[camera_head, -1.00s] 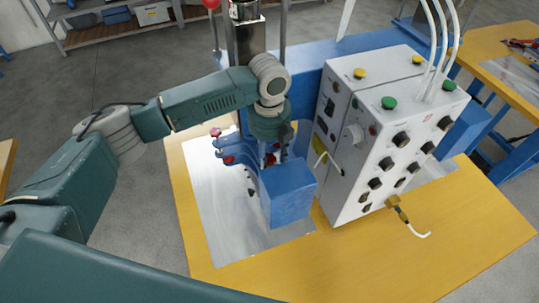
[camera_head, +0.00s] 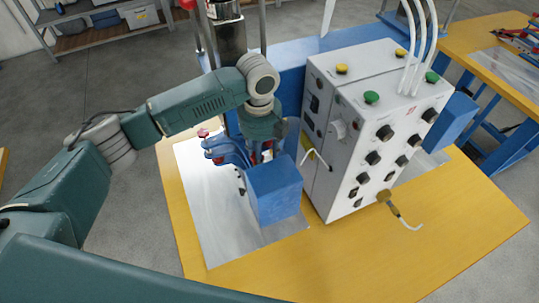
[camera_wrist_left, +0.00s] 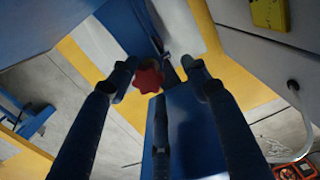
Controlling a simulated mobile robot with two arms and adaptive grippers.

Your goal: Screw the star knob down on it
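A red star knob (camera_wrist_left: 148,76) shows in the left wrist view between the tips of my left gripper (camera_wrist_left: 158,84). The fingers are apart, and I cannot tell whether any touches the knob. A dark blue block (camera_wrist_left: 195,125) lies below them. In the head view my left gripper (camera_head: 262,150) points down at the blue clamp fixture (camera_head: 274,192), its fingers mostly hidden by my wrist and the fixture. Red bits show beside the fingers. Another red knob (camera_head: 203,132) stands at the fixture's left end. My right gripper is not in view.
A white control cabinet (camera_head: 345,180) with dark knobs and coloured buttons stands close to the right of the fixture. A metal plate (camera_head: 210,215) lies on the yellow bench (camera_head: 440,225). Several white hoses (camera_head: 412,45) rise from the cabinet.

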